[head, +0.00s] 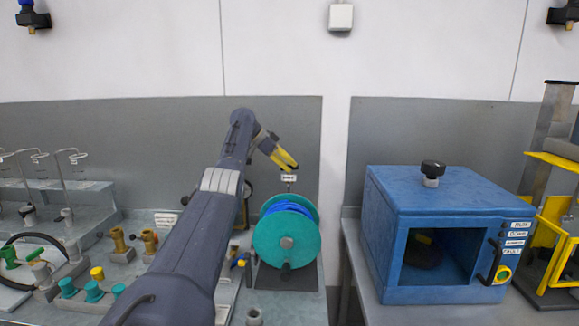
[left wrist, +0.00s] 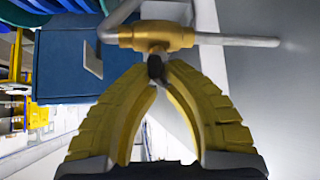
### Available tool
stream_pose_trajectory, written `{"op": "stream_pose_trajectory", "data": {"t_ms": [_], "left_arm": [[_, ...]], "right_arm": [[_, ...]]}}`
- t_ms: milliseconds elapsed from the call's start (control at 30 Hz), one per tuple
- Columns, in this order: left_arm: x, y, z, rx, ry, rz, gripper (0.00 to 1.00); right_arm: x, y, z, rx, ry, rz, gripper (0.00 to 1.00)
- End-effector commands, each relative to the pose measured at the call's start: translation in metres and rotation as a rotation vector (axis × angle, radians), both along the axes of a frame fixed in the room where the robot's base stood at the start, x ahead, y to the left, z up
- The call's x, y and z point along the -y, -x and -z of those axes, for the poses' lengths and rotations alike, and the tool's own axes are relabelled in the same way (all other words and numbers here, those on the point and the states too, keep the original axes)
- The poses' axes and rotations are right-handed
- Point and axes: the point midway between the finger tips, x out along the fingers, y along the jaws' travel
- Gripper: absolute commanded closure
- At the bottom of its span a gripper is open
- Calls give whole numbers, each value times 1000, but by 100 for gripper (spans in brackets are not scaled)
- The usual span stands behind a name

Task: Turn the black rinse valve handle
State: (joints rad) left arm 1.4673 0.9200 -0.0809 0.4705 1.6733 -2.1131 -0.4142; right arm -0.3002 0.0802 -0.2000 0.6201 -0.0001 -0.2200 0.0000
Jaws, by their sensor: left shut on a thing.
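My left gripper (head: 287,161) reaches in front of the grey back panel, above the teal hose reel (head: 286,243). In the left wrist view its ribbed yellow fingers (left wrist: 156,76) are closed at the tips on a small black handle (left wrist: 155,64). The handle sits just beside a brass valve body (left wrist: 155,38) on a grey pipe (left wrist: 238,40). The fingertips hide part of the handle. In the head view I cannot make out the handle or the brass body. My right gripper is not in view.
Brass fittings (head: 119,240) and teal knobs (head: 93,291) crowd the left bench. A gap separates the benches.

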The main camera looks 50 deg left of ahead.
Motion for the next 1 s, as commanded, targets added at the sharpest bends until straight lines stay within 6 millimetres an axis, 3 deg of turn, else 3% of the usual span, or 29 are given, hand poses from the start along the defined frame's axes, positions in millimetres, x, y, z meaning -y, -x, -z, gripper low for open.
{"op": "stream_pose_trajectory", "data": {"t_ms": [167, 200, 400, 767, 1000], "left_arm": [[0, 0, 1, -2, 1, 0, 100], [0, 0, 1, -1, 0, -1, 87], [0, 0, 0, -1, 0, -1, 66], [-2, 4, -5, 2, 1, -1, 66], [-16, 27, -33, 4, 1, -2, 66]], "right_arm": [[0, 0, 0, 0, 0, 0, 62], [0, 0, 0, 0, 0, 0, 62], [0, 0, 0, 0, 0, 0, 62], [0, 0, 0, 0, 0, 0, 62], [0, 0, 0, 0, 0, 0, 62]]}}
